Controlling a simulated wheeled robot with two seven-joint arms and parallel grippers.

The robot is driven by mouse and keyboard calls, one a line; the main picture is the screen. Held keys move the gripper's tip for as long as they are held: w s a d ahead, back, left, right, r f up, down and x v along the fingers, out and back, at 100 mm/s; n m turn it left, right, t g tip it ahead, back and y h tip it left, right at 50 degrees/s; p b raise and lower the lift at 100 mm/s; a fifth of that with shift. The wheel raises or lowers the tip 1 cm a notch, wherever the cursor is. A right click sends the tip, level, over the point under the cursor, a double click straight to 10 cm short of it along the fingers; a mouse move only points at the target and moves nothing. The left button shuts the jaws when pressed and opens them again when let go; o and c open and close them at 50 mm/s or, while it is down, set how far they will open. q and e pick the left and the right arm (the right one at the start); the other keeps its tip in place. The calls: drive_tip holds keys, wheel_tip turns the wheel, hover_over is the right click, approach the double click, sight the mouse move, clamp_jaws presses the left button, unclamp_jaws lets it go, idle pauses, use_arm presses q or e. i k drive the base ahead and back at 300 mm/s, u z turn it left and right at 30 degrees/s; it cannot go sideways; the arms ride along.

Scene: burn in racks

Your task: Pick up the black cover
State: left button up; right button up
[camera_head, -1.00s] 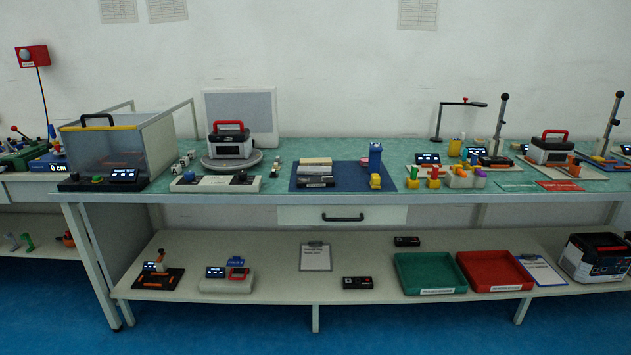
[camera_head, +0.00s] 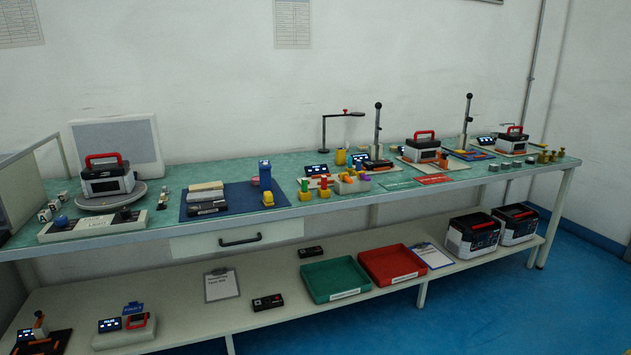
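No object is plainly recognisable as the black cover at this distance. On the dark blue mat (camera_head: 240,194) lies a small stack of flat pieces, with a pale piece (camera_head: 206,190) at the back and a dark flat piece (camera_head: 207,208) at the front. I cannot tell whether the dark piece is the cover. Small black boxes, one at the front (camera_head: 268,302) and one further back (camera_head: 311,252), lie on the lower shelf. Neither of my grippers is in view.
The long green-topped bench (camera_head: 340,205) has a drawer (camera_head: 238,239). Red-handled devices stand on it, one on a round turntable (camera_head: 111,200). The lower shelf holds a green tray (camera_head: 336,295), a red tray (camera_head: 392,279) and black-and-white cases (camera_head: 472,235). Blue floor lies free in front.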

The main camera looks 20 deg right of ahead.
sight(214, 206)
drive_tip(key=u, duration=0.9)
drive_tip(key=i, duration=0.9)
drive_tip(key=u, duration=0.55)
drive_tip(key=i, duration=1)
drive_tip(key=z, duration=0.6)
